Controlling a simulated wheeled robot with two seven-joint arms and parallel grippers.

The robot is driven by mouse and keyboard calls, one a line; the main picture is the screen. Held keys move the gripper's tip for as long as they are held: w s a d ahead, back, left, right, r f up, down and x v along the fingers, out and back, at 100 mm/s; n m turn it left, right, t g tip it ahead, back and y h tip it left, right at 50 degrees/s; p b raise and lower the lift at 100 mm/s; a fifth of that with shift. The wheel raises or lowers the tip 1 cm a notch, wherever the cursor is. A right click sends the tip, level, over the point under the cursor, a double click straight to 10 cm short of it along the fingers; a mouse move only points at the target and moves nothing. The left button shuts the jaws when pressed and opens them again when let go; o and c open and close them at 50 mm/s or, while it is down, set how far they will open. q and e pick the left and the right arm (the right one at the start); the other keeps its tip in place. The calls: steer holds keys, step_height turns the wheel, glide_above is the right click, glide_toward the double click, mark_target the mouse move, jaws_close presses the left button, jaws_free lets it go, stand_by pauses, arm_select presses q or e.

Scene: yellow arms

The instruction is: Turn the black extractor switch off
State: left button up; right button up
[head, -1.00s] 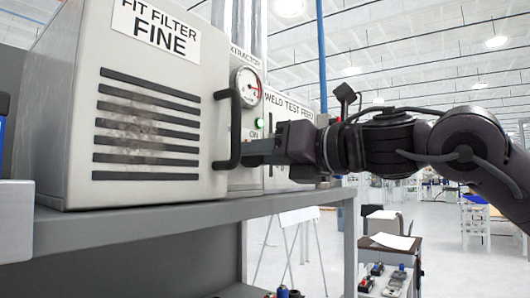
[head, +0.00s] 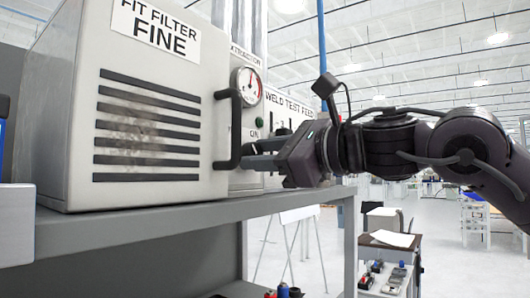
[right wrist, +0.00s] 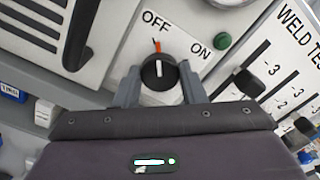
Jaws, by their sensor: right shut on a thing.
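The black extractor switch (right wrist: 160,72) is a round knob on a pale panel, with OFF above left and ON to its right. Its white line points up toward an orange-red mark near OFF. My right gripper (right wrist: 160,82) is shut on the knob, a finger on either side of it. In the head view, my right gripper (head: 248,155) reaches in from the right and is rolled over. The knob is hidden there behind the fingers and the black handle. My left gripper is not in view.
The FIT FILTER box (head: 150,100) with its black handle (head: 233,130) stands close left of the fingers on the grey shelf (head: 120,228). A round gauge (head: 248,84) and a dark green lamp (right wrist: 222,40) sit near the switch. The WELD TEST FEED panel (right wrist: 295,60) is at right.

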steer(key=shift+f+n, duration=0.1)
steer(key=shift+n, duration=0.6)
steer(key=o, duration=1)
steer(key=shift+w+a, duration=0.2)
steer(key=shift+s+d, duration=0.1)
